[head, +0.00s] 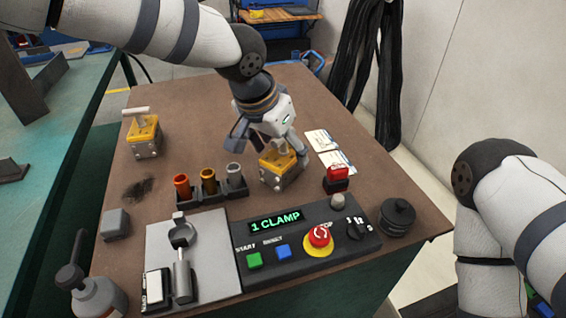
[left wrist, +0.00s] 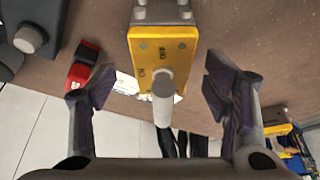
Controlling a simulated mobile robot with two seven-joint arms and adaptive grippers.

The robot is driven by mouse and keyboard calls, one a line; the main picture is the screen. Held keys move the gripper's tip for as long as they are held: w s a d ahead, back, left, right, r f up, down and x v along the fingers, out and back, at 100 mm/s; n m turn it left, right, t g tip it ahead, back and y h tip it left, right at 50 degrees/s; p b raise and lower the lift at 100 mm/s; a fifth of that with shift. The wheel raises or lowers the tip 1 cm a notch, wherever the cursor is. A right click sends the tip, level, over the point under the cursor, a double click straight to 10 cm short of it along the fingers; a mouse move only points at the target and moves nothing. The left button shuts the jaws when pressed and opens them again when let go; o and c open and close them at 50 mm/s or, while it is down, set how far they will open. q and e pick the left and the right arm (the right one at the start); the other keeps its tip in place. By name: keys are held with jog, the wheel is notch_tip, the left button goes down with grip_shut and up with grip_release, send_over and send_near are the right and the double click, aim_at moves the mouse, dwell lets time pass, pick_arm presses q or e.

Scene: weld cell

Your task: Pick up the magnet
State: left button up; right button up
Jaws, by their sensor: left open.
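A yellow-topped magnet (head: 281,166) with grey metal sides sits on the brown table, right of the three colored cups. My left gripper (head: 268,143) is just above it, pointing down, and partly hides its top and handle. In the left wrist view the magnet's yellow face (left wrist: 180,52) with its ON and OFF marks and pale round handle (left wrist: 162,95) lies between the two open fingers, with a gap on each side. A second similar magnet (head: 145,138) stands at the table's far left. My right gripper is out of view; only part of that arm shows at right.
A control box (head: 300,248) with a "1 CLAMP" display is in front. The cup rack (head: 211,190) stands left of the nearer magnet. A red-topped block (head: 336,179) and white cards (head: 321,140) lie to its right. A black lidded pot (head: 398,217) is near the right edge.

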aim_at(281, 152)
pick_arm(q)
jog(key=x, duration=0.4)
jog(key=shift+a, duration=0.2)
jog(key=shift+r, duration=0.1)
grip_shut()
jog(key=shift+r, duration=0.1)
jog(key=shift+r, duration=0.1)
